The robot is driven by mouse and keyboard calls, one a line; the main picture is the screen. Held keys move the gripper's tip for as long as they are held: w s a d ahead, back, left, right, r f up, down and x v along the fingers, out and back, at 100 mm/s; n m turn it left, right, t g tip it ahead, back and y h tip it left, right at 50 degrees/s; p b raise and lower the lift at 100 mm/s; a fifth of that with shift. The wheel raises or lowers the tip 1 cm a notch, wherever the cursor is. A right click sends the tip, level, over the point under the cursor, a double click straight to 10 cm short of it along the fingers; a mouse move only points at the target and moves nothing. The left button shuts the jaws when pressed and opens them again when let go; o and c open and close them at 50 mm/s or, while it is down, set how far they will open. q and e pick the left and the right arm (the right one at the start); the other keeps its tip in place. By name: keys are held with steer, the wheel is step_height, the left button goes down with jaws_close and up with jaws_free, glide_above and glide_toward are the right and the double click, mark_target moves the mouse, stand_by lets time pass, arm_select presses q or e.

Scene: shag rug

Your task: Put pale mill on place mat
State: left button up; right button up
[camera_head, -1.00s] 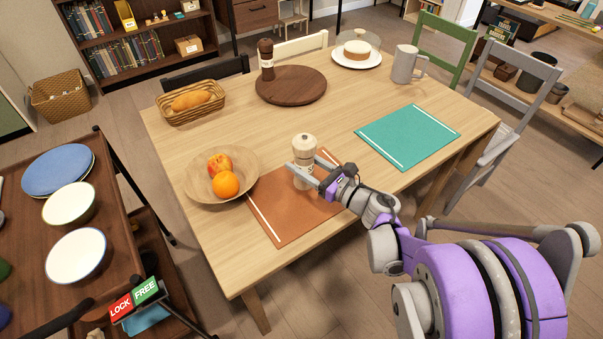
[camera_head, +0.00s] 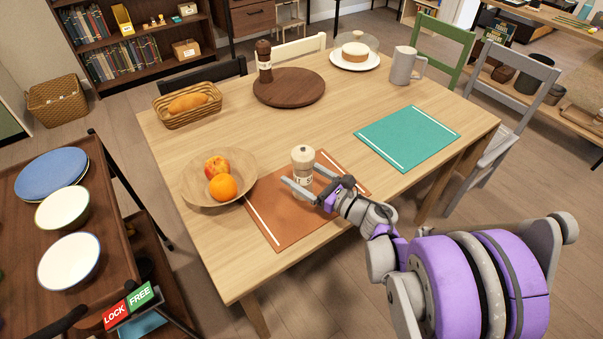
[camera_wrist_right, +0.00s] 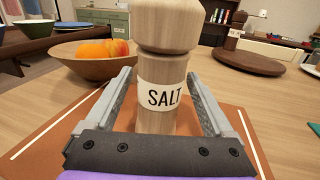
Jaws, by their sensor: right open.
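The pale mill (camera_head: 303,170) stands upright on the orange-brown place mat (camera_head: 283,233). In the right wrist view the pale mill (camera_wrist_right: 167,70) is close, with a SALT label facing the camera. My right gripper (camera_head: 300,185) is open, with one finger on each side of the mill's lower body. In the wrist view a gap shows between the mill and the fingers of my right gripper (camera_wrist_right: 165,100). A teal place mat (camera_head: 407,137) lies farther right. My left gripper is not in view.
A wooden bowl (camera_head: 195,192) with fruit stands left of the mat. A bread basket (camera_head: 163,112), a round board (camera_head: 310,90) with a dark mill (camera_head: 264,64), a cake plate (camera_head: 336,62) and a grey mug (camera_head: 402,68) stand farther back. The table's middle is clear.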

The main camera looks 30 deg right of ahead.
steer(key=shift+r, duration=0.1)
steer(key=shift+s+r, duration=0.1)
steer(key=shift+s, duration=0.1)
steer(key=p+v, duration=0.1)
steer(key=v, duration=1)
steer(key=shift+s+d, duration=0.2)
steer(key=shift+s, duration=0.1)
